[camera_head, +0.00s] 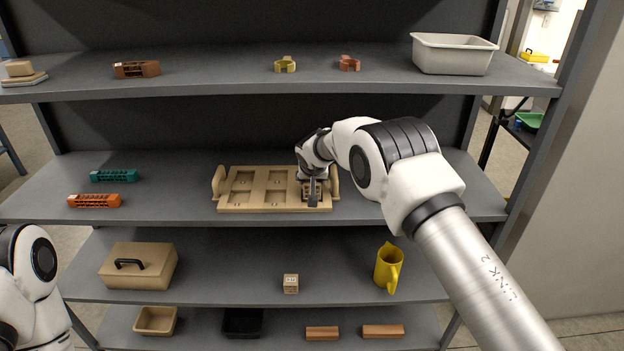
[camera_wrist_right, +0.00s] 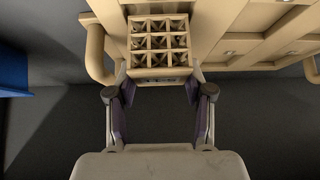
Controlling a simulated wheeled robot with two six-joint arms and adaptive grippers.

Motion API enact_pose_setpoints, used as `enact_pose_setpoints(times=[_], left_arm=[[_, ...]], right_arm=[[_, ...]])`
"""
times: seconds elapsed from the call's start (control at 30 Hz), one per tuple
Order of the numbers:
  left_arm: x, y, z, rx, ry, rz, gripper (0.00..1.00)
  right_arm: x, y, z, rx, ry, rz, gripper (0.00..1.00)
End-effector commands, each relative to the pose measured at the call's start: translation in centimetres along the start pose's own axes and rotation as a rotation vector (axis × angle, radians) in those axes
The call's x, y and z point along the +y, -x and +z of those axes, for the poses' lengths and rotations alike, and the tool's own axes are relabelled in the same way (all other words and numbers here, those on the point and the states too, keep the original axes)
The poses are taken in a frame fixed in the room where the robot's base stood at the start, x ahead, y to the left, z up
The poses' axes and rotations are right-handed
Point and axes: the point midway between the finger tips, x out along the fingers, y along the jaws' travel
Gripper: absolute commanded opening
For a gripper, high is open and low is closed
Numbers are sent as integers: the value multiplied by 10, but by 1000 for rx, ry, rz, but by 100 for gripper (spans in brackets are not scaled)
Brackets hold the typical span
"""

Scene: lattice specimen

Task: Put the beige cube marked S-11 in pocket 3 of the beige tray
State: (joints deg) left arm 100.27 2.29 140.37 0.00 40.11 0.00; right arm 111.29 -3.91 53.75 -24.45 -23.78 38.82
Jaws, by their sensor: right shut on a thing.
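The beige lattice cube (camera_wrist_right: 158,42) is between the fingers of my right gripper (camera_wrist_right: 158,88), which is shut on it. A small label on its near face is too blurred to read. In the head view, the gripper (camera_head: 312,190) and cube are at the right end of the beige tray (camera_head: 233,207) on the middle shelf. The cube is at or over the front right pocket; I cannot tell whether it touches the floor. The other pockets look empty, and their numbers are not readable. My left arm shows at the lower left, its gripper out of view.
Another beige cube (camera_head: 291,284) stands on the shelf below, between a lidded beige box (camera_head: 139,266) and a yellow jug (camera_head: 388,268). Teal (camera_head: 114,175) and orange (camera_head: 94,201) blocks lie left of the tray. The upper shelf (camera_head: 220,80) hangs above the tray.

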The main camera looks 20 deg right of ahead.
Motion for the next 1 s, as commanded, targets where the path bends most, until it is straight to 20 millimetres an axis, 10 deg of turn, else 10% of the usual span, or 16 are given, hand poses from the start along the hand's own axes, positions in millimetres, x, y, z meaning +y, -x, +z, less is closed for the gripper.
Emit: enact_pose_setpoints(times=[1.0], left_arm=[[0, -14, 0, 0, 0, 0, 40]], right_arm=[[0, -12, 9, 0, 0, 0, 21]])
